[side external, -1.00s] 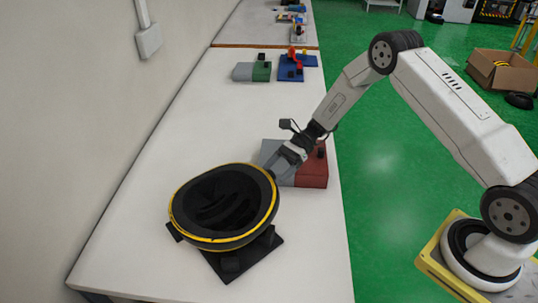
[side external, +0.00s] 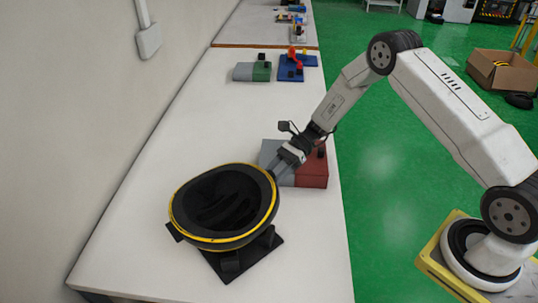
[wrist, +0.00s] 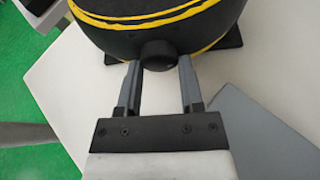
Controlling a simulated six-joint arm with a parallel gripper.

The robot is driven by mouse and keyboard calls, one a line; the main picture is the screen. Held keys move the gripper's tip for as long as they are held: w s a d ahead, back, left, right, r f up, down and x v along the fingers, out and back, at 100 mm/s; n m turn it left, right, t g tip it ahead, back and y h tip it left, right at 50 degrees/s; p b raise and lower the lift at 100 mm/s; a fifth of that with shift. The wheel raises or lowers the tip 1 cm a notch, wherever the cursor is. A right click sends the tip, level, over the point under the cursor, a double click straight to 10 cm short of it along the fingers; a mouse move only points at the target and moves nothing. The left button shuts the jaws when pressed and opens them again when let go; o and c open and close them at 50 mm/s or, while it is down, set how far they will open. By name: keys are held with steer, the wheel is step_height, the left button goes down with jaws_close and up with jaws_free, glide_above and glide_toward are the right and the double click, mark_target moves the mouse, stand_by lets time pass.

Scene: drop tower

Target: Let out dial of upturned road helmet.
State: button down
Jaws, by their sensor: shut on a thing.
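The black road helmet (side external: 222,205) with a yellow stripe lies upturned on a black stand (side external: 245,258), its hollow facing up. In the wrist view the helmet's edge (wrist: 160,22) fills the top, and the round black dial (wrist: 158,54) sticks out from it towards me. My gripper (wrist: 158,64) is shut on the dial, one grey finger on each side of it. In the side view my gripper (side external: 274,174) reaches the helmet's right rim from the upper right; the dial itself is hidden there.
A grey and red block (side external: 311,172) lies under and beside my gripper, close to the helmet. A grey and green block (side external: 252,71) and a blue fixture with red parts (side external: 297,67) stand farther back. The white table (side external: 135,200) is clear left of the helmet.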

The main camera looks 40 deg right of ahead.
steer(key=shift+s+f+n+t+y, duration=0.1)
steer(key=shift+n+t+y, duration=0.25)
steer(key=shift+n+t, duration=1.15)
steer(key=shift+s+n+t+y, duration=0.1)
steer(key=shift+n+t+y, duration=0.45)
steer(key=shift+n, duration=1.6)
steer(key=shift+f+n+t+y, duration=0.1)
steer(key=shift+n+t+y, duration=0.1)
steer(key=shift+n+t, duration=1.35)
steer(key=shift+n, duration=0.4)
steer(key=shift+c, duration=1.1)
jaws_free()
steer(key=shift+r, duration=0.1)
